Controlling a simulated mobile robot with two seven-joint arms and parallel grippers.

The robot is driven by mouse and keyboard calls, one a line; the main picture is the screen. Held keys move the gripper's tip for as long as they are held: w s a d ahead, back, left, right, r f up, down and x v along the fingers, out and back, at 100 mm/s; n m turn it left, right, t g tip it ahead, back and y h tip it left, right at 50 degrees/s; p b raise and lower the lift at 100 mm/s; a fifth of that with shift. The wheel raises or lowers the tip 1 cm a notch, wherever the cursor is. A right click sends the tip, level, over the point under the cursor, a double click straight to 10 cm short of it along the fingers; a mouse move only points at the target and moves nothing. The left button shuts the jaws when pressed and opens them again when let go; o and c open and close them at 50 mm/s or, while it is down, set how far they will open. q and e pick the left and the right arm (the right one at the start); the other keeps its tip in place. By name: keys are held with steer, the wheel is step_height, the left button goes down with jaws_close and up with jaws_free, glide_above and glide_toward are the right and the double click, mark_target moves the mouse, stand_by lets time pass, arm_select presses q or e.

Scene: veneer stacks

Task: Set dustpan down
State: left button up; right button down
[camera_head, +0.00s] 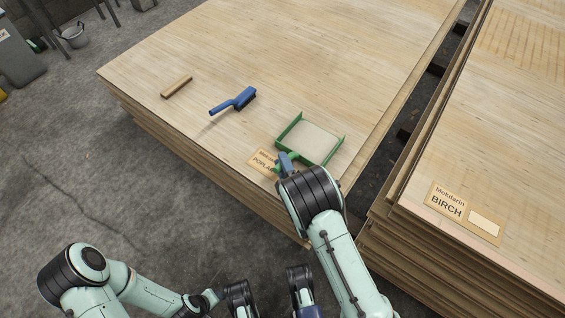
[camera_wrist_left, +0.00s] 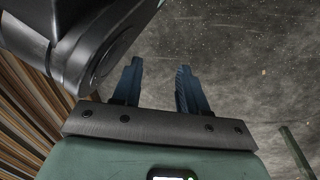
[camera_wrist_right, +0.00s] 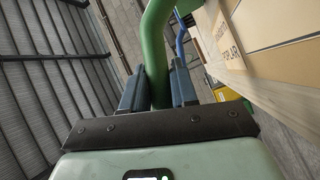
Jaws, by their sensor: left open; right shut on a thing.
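The green dustpan (camera_head: 313,142) is at the near corner of the left veneer stack, its open pan facing up, over or on the top sheet; I cannot tell whether it touches. My right gripper (camera_head: 285,163) is shut on its green handle, which also shows between the fingers in the right wrist view (camera_wrist_right: 156,60). The right arm hides part of the handle. My left gripper (camera_wrist_left: 160,85) is open and empty over the grey floor, beside the stack. In the head view the left arm is low, off the veneer.
A blue brush (camera_head: 236,101) and a wooden block (camera_head: 176,87) lie on the left stack (camera_head: 300,50). A poplar label (camera_head: 262,161) is beside the dustpan. The birch stack (camera_head: 520,130) stands right, across a dark gap. A metal pot (camera_head: 73,36) is on the floor. The stack's back is clear.

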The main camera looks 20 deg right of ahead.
steer(key=c, duration=0.9)
jaws_free()
arm_select(q)
steer(key=shift+s, duration=0.1)
arm_select(e)
steer(key=shift+o, duration=0.2)
steer(key=shift+r, duration=0.15)
arm_select(q)
steer(key=w+r+t+p, duration=0.1)
steer(key=w+r+p, duration=0.1)
steer(key=w+r, duration=0.2)
steer(key=shift+w+d+r+t+p, duration=0.3)
steer(key=shift+w+d+t, duration=0.1)
steer(key=shift+w, duration=0.15)
arm_select(e)
steer(key=s, duration=1.2)
steer(key=shift+d, duration=0.35)
arm_select(q)
steer(key=shift+s, duration=0.1)
arm_select(e)
steer(key=shift+f, duration=0.2)
